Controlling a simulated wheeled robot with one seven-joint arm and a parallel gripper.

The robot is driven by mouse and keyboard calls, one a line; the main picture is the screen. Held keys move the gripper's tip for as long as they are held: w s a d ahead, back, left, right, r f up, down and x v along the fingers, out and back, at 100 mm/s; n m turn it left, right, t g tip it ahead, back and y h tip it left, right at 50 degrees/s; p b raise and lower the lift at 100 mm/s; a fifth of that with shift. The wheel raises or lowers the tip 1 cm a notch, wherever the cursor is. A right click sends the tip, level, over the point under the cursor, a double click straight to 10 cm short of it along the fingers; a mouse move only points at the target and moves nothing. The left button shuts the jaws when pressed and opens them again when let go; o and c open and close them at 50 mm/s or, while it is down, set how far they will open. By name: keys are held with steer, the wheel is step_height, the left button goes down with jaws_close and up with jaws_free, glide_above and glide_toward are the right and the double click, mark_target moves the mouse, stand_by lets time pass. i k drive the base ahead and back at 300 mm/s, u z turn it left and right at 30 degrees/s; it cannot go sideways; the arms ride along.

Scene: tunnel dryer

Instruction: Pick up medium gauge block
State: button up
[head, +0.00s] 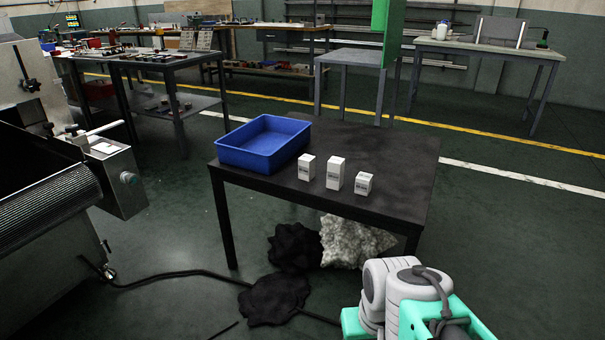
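Three white gauge blocks with small dark labels stand upright in a row on the black table (400,205), near its front edge. The left block (306,168) looks middle in height, so it appears to be the medium one. The centre block (335,174) is the tallest. The right block (364,184) is the shortest. The blocks stand apart with small gaps. Part of my arm, grey and green, shows at the bottom right in front of the table. My gripper is not in view.
A blue tray (231,158) sits on the table left of the blocks. The table's right and back parts are clear. Black and pale lumpy piles (350,243) lie under and before the table. A dark hose (185,273) crosses the floor. A machine (50,190) stands at the left.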

mark_target(308, 163)
steer(key=u, duration=1.1)
steer(key=i, duration=1.2)
steer(key=u, duration=0.55)
